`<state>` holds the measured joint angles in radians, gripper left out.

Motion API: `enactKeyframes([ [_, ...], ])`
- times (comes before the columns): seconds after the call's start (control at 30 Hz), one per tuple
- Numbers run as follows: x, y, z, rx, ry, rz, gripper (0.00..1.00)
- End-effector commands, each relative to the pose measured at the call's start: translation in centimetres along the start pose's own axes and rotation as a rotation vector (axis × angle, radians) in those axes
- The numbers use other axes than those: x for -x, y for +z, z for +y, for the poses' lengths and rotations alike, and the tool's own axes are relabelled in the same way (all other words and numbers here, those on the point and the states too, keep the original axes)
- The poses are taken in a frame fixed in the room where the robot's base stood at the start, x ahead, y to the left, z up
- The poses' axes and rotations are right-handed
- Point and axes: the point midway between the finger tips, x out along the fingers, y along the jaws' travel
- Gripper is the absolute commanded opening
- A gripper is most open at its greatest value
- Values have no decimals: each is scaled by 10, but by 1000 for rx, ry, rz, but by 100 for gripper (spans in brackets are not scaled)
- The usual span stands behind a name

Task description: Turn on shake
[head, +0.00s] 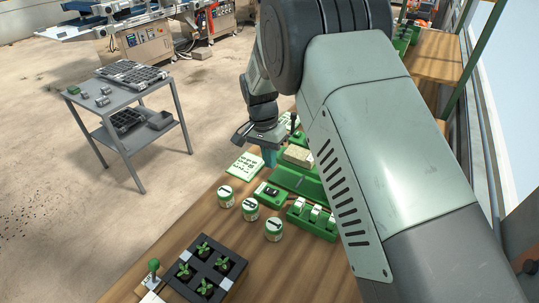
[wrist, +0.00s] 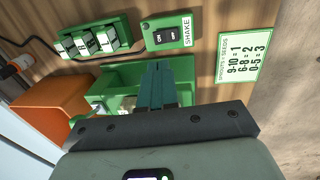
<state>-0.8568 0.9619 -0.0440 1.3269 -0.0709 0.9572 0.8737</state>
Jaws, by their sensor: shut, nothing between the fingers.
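The SHAKE switch is a small green box with a black rocker, near the top of the wrist view (wrist: 168,33), with a white label reading SHAKE. It also shows on the bench in the head view (head: 267,193). The rocker's position is too small to tell. My gripper (wrist: 157,72) is shut and empty, its fingers over the green machine (wrist: 115,72) and apart from the switch. In the head view my gripper (head: 269,157) hangs above the bench, beyond the switch box. My arm hides part of the bench.
A green block with several white rocker switches (head: 312,217) stands beside the SHAKE box. Numbered jars (head: 250,208), a black seedling tray (head: 205,268) and a green knobbed lever (head: 153,266) are nearer. A printed card (head: 245,165) lies left of my gripper. An orange bin (wrist: 50,105) is left.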

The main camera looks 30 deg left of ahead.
Motion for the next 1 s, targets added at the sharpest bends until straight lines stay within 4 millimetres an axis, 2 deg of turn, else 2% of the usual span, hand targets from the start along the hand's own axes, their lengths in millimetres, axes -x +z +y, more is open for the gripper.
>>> enactKeyframes([
  [0.03,-14,1,1,0,4,-4,0],
  [0.2,-50,1,1,-1,3,-4,0],
  [0.43,-86,0,1,0,2,-2,0],
  [0.63,-98,0,0,0,0,0,0],
  [1.0,-99,0,1,0,-5,-1,0],
])
